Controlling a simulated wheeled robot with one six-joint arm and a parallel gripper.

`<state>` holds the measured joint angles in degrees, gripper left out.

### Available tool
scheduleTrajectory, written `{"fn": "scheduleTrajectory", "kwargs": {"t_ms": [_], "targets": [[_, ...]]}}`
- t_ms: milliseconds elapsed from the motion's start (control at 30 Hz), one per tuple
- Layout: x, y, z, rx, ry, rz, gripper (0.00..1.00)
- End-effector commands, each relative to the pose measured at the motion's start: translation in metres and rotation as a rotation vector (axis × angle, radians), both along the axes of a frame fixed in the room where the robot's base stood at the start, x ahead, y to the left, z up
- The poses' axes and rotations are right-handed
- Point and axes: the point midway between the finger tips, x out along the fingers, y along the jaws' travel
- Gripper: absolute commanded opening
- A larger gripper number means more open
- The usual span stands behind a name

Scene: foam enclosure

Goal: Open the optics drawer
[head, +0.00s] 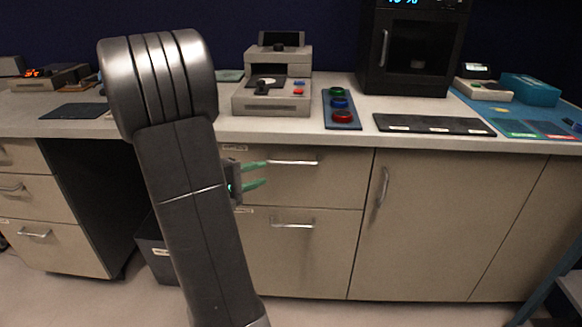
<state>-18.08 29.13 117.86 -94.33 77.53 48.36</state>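My gripper (265,172) has green fingers set apart, with nothing visible between them. It is in front of the upper drawer (330,183) of the middle cabinet, just left of and slightly below that drawer's silver bar handle (293,162). The lower drawer (315,265) has a similar handle (293,223). Both drawers look shut. Their small labels are too small to read, so I cannot tell which is the optics drawer. My arm hides the left part of this cabinet.
A cupboard door (425,220) with an upright handle is right of the drawers. Another drawer unit (45,215) stands at the left, with a dark bin (155,250) beside the gap. The counter (350,132) above carries a microscope-like device (272,95), a button panel (341,108) and a black oven-like box (415,50).

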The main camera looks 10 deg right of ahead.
Motion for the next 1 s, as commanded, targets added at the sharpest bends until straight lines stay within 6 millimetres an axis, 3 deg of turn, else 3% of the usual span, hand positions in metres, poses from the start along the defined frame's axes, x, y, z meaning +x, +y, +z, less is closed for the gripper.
{"fn": "scheduleTrajectory", "kwargs": {"t_ms": [700,1000], "targets": [[0.049,-0.095,-0.016,0.001,0.003,-0.005,0.33],[0.059,-0.112,-0.018,0.002,0.003,-0.003,0.33]]}}
